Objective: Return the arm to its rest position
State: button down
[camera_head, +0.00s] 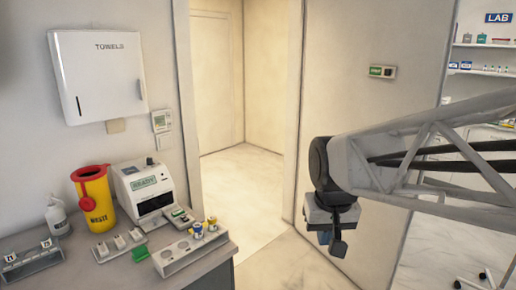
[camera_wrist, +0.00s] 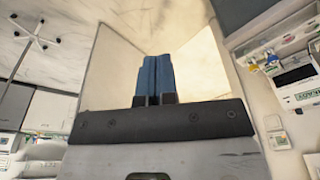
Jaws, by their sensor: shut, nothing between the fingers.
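My gripper (camera_head: 337,247) hangs at the end of my white lattice arm, right of the middle in the head view. It points down in front of the grey wall panel, to the right of the doorway and clear of the counter. In the wrist view its two blue fingers (camera_wrist: 154,78) are side by side, shut, with nothing held between them. No object touches the gripper.
A grey counter (camera_head: 215,262) at lower left bears a white device (camera_head: 143,190), a yellow sharps bin (camera_head: 96,203), a bottle (camera_head: 57,217) and small racks. An open doorway (camera_head: 235,150) lies between counter and arm. Lab shelves (camera_head: 485,70) stand at far right.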

jog(key=s+d+f, duration=0.2)
jog(key=s, duration=0.4)
jog(key=s+d+f, duration=0.2)
jog(key=s+d, duration=0.1)
jog(key=s, duration=0.4)
jog(key=shift+f+m+t, duration=0.3)
